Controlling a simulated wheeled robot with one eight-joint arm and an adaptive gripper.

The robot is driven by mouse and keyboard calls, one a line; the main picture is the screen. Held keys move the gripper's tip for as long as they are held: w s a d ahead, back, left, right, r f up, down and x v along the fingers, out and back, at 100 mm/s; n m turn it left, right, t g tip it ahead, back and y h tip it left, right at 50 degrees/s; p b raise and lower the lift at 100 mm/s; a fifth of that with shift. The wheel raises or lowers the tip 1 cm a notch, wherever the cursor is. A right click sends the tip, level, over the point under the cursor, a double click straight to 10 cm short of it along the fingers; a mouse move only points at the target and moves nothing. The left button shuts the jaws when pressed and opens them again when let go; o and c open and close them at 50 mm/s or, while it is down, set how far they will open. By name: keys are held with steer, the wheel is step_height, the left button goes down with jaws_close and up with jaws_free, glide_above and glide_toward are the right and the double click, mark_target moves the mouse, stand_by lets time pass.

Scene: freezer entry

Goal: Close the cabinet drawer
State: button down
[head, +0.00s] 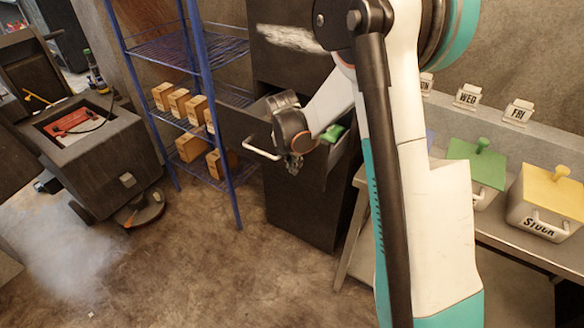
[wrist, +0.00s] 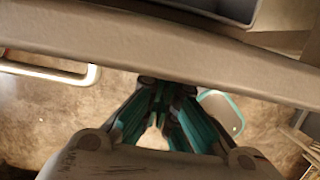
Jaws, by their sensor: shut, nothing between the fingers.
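The dark grey cabinet (head: 300,212) stands in the middle of the head view. Its drawer (head: 238,128) is pulled out, with a white bar handle (head: 262,150) on its front. My gripper (head: 293,164) is in front of the drawer, to the right of the handle, and partly hides the drawer. In the wrist view the drawer front (wrist: 150,57) crosses the picture as a pale band, with the handle (wrist: 50,72) at left. My gripper (wrist: 160,88) is shut and empty, its fingertips close to the drawer front. I cannot tell whether they touch it.
A blue wire shelf (head: 210,100) with several wooden boxes stands left of the cabinet. A counter (head: 500,226) with lidded bins is at right. A green thing (head: 333,133) shows in the drawer. A dark cart (head: 95,150) stands at left. The floor in front is open.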

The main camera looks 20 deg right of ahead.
steer(key=w+d, duration=0.3)
steer(key=d, duration=0.1)
steer(key=w+d, duration=0.3)
steer(key=d, duration=0.1)
steer(key=w+d, duration=0.3)
steer(key=d, duration=0.2)
steer(key=shift+w+p, duration=0.2)
steer(key=shift+p, duration=0.1)
steer(key=shift+a, duration=0.1)
